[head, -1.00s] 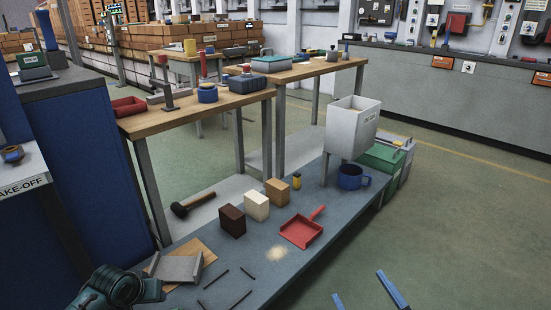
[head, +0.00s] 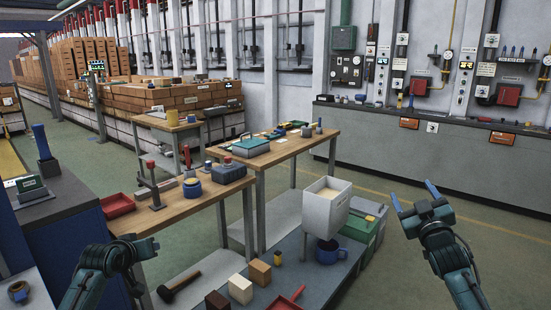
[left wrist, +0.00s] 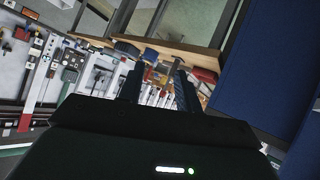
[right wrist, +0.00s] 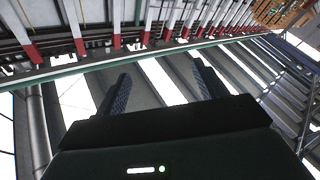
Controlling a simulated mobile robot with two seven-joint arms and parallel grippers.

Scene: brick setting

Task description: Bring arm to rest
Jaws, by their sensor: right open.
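My right gripper (head: 413,196) is raised on the right side of the head view, over the green floor, with its two blue fingers apart and nothing between them. The right wrist view (right wrist: 161,82) also shows the fingers spread and empty. My left gripper (head: 153,246) is at the lower left of the head view, in front of the wooden workbench (head: 190,192), its fingers seen nearly edge-on. In the left wrist view (left wrist: 156,80) its fingers stand apart with no held thing visible between them.
A low grey bench carries a white hopper (head: 325,208), blue mug (head: 328,252), several blocks (head: 240,289) and a red dustpan (head: 288,303), partly cut off. A black mallet (head: 180,286) lies left of them. A blue cabinet (head: 70,235) stands left. Floor on the right is clear.

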